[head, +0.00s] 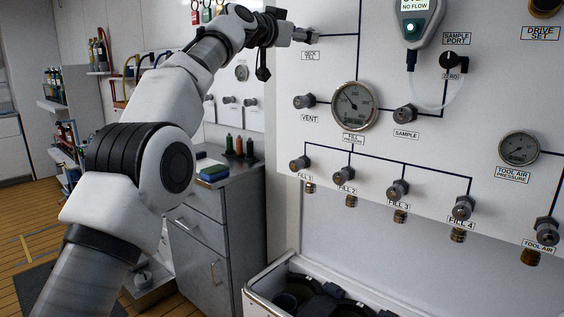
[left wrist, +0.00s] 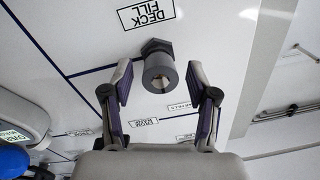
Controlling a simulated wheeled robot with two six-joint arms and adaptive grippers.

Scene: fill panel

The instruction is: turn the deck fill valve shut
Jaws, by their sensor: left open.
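The deck fill valve is a grey knob (left wrist: 159,72) on a dark hex collar, on the white panel beside a label (left wrist: 146,14) reading DECK FILL, which is upside down in the left wrist view. My left gripper (left wrist: 160,80) is open, with one finger on each side of the knob in the picture. A gap shows between each finger and the knob, and I cannot tell how far the tips reach along it. My right gripper is not in view.
Below on the panel are the vent knob (head: 304,102), the fill pressure gauge (head: 354,106), the sample knob (head: 405,114) and a row of fill valves (head: 397,189). A handheld meter (head: 416,22) hangs to the right with a clear hose. An open bin (head: 262,296) stands below.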

